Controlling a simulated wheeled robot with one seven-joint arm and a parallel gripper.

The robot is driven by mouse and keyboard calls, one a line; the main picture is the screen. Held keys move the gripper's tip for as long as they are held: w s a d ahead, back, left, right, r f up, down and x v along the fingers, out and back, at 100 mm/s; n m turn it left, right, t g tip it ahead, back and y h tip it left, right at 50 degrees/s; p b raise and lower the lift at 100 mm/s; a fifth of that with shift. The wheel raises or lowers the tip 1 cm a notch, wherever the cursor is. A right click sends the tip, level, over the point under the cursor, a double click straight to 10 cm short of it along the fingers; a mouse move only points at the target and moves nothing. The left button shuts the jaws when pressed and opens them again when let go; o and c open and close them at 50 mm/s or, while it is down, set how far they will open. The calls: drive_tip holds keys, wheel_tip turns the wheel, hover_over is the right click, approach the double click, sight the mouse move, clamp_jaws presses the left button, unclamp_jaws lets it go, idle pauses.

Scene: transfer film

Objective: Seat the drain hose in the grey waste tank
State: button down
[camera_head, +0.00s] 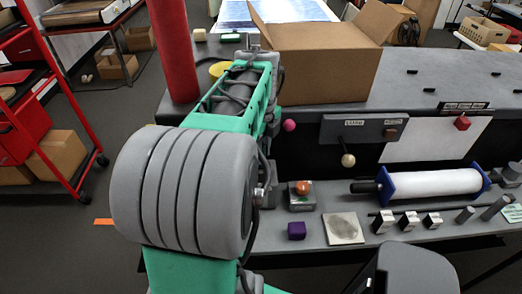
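I cannot make out the drain hose or the grey waste tank for certain in the head view. A dark grey rounded shape (412,272) is cut off by the bottom edge at the right; I cannot tell whether it is the tank or part of my own body. My green and grey arm rises from the bottom and reaches away over the left part of the bench. My gripper is hidden beyond the forearm, so its fingers and anything in them do not show.
An open cardboard box (325,72) stands on the grey bench (440,72), right of my forearm. A red post (174,50) rises at left. A white roll with blue ends (435,184), a purple block (297,230) and a pale square plate (343,229) are on the front ledge.

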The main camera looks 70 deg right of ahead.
drive_tip(key=shift+f, duration=0.3)
drive_tip(key=c, duration=1.1)
unclamp_jaws()
drive_tip(key=shift+c, duration=0.2)
drive_tip(key=shift+r, duration=0.1)
